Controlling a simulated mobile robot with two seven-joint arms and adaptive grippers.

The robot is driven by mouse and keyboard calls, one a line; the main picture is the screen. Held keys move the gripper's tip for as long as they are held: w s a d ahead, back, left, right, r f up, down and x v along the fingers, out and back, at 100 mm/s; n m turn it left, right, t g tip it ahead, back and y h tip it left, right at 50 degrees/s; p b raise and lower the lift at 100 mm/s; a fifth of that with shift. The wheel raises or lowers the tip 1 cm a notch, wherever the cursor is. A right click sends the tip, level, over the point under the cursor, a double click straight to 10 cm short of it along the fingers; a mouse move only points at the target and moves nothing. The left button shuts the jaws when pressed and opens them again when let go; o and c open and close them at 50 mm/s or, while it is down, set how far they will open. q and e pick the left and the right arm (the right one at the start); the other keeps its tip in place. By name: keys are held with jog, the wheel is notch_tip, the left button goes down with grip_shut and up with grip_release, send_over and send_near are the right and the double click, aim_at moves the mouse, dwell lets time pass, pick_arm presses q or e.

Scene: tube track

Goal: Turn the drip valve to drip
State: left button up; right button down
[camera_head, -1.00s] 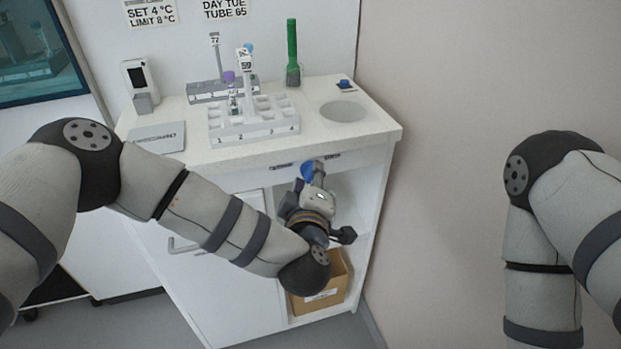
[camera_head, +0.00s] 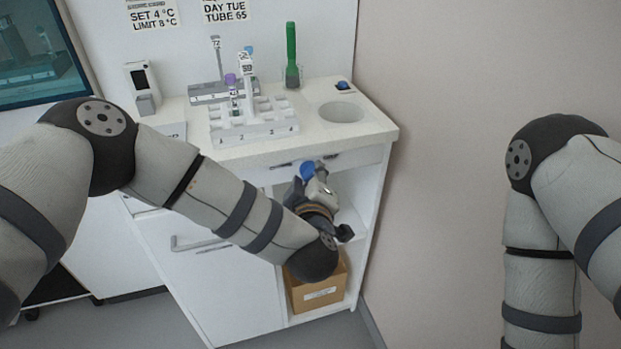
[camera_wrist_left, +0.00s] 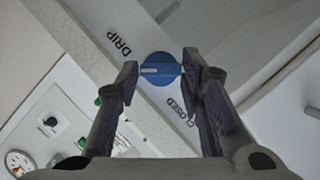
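The drip valve's blue knob (camera_wrist_left: 160,69) has a white pointer line that points left in the left wrist view. The printed word DRIP (camera_wrist_left: 118,43) is up and left of the knob, and CLOSED (camera_wrist_left: 183,112) is below and right. The pointer is nearer the DRIP side but not exactly in line with that word. My left gripper (camera_wrist_left: 160,66) has one finger on each side of the knob, with no clear gap. In the head view the knob (camera_head: 307,171) is at the counter's front panel, partly hidden by my left gripper (camera_head: 318,175). My right gripper is out of view.
Above the knob, the white counter (camera_head: 375,127) holds a tube rack (camera_head: 255,131), a green-topped tube (camera_head: 292,55) and a round recess (camera_head: 341,112). A cardboard box (camera_head: 318,293) sits on the shelf below. A wall is at the right.

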pick_arm(q)
jog(key=shift+o, duration=1.4)
jog(key=v, duration=1.2)
jog(key=s+a+f+m+g+h, duration=0.1)
jog(key=s+a+f+m+g, duration=0.3)
jog(key=s+f, duration=0.45)
jog(key=s+a+f+m+g+h, duration=0.2)
jog(key=s+a+f+m+g, duration=0.25)
jog(key=f, duration=0.65)
jog(key=s+a+f+g+y, duration=0.1)
jog(key=s+a+g, duration=0.3)
jog(key=s+a, duration=0.3)
jog(key=s+a+f+m+g+y, duration=0.1)
jog(key=s+a+g, duration=0.3)
jog(key=s, duration=0.8)
jog(key=a+f, duration=0.1)
jog(key=a, duration=0.1)
jog(key=shift+a+f+y, duration=0.25)
jog(key=shift+a+y, duration=0.15)
